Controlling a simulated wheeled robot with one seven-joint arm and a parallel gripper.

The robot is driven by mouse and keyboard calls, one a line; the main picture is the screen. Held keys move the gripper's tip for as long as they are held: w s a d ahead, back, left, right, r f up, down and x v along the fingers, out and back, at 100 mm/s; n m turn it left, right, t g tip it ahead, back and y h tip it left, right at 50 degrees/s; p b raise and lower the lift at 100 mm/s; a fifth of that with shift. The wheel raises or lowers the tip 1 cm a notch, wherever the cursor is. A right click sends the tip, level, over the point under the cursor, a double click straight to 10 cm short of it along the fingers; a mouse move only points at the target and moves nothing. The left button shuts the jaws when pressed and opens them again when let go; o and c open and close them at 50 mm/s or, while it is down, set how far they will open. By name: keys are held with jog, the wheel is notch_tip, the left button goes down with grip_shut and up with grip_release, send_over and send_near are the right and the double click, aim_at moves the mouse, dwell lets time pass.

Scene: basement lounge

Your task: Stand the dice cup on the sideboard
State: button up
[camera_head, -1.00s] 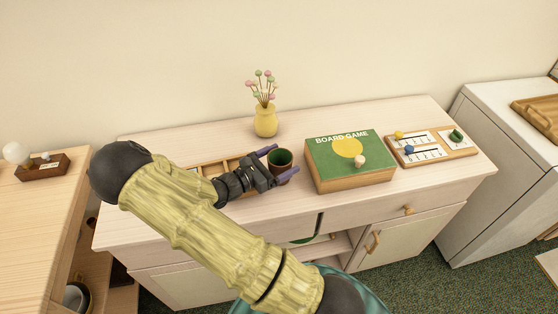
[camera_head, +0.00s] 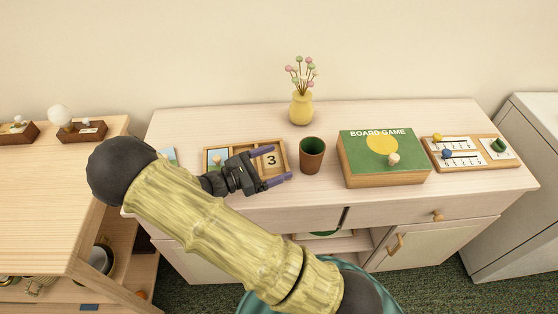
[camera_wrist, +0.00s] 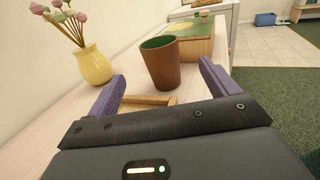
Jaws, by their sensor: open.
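The dice cup (camera_head: 312,157) is brown outside and green inside. It stands upright on the sideboard (camera_head: 220,122), mouth up, between a wooden tray and the board game box. My gripper (camera_head: 281,164) is open and empty to the left of the cup, its purple fingers pointing toward it. In the wrist view the cup (camera_wrist: 161,64) stands beyond the fingertips of my gripper (camera_wrist: 162,85), roughly midway between them and apart from both.
A yellow vase (camera_head: 301,108) with flowers stands behind. The wooden tray (camera_head: 217,158) with number cards lies partly under my gripper. A scoring board (camera_head: 470,152) lies far right.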

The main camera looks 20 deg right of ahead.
dwell(0.4)
jog(key=s+d+m+g+y, duration=0.1)
jog(key=s+d+f+m+g+y, duration=0.1)
jog(key=s+m+y, duration=0.1)
jog(key=s+d+m+g+y, duration=0.1)
jog(key=s, duration=0.1)
jog(key=shift+f+g, duration=0.25)
jog(key=shift+g, duration=0.15)
jog(key=s+a+r+m+t+y, duration=0.4)
jog(key=s+r+m+y, duration=0.2)
jog(key=m+y, duration=0.8)
jog(key=shift+a+r+m+t, duration=0.3)
jog(key=shift+r+m, duration=0.3)
jog(key=shift+m, duration=0.1)
